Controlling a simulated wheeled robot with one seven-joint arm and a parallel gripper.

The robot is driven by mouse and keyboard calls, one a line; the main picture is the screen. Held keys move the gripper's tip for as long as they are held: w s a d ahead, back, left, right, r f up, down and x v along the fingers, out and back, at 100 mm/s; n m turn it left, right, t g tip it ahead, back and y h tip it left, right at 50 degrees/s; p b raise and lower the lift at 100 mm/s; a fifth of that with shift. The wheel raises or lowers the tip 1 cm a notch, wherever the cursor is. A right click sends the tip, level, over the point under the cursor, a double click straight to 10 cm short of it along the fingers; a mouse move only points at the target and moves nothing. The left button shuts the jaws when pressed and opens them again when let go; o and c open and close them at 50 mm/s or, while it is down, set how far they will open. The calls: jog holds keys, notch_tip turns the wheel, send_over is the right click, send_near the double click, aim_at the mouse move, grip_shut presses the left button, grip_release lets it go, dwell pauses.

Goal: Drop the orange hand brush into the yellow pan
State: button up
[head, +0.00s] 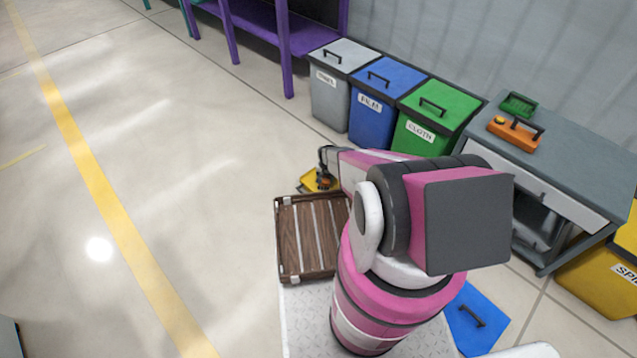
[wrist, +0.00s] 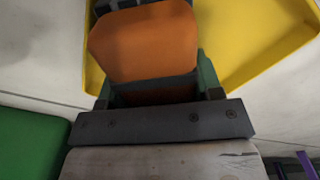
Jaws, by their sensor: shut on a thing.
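The orange hand brush (wrist: 145,42) is between the jaws of my gripper (wrist: 155,92), which is shut on it. In the wrist view, the yellow pan (wrist: 262,48) lies beyond the brush, and the brush covers part of it. In the head view, my gripper (head: 325,168) reaches down over the yellow pan (head: 307,182), which is on the floor past the slatted tray. My arm and gripper hide much of the pan there, and the brush is too small to make out clearly. I cannot tell the height of the brush above the pan.
Grey, blue and green lidded bins (head: 408,118) stand along the wall behind my arm. A slatted brown tray (head: 308,240) is near the pan. A grey bench (head: 590,165) at right holds an orange item (head: 515,136) and a green item (head: 518,104). The floor at left is clear.

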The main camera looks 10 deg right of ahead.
jog(key=o, duration=0.9)
jog(key=shift+r, duration=0.1)
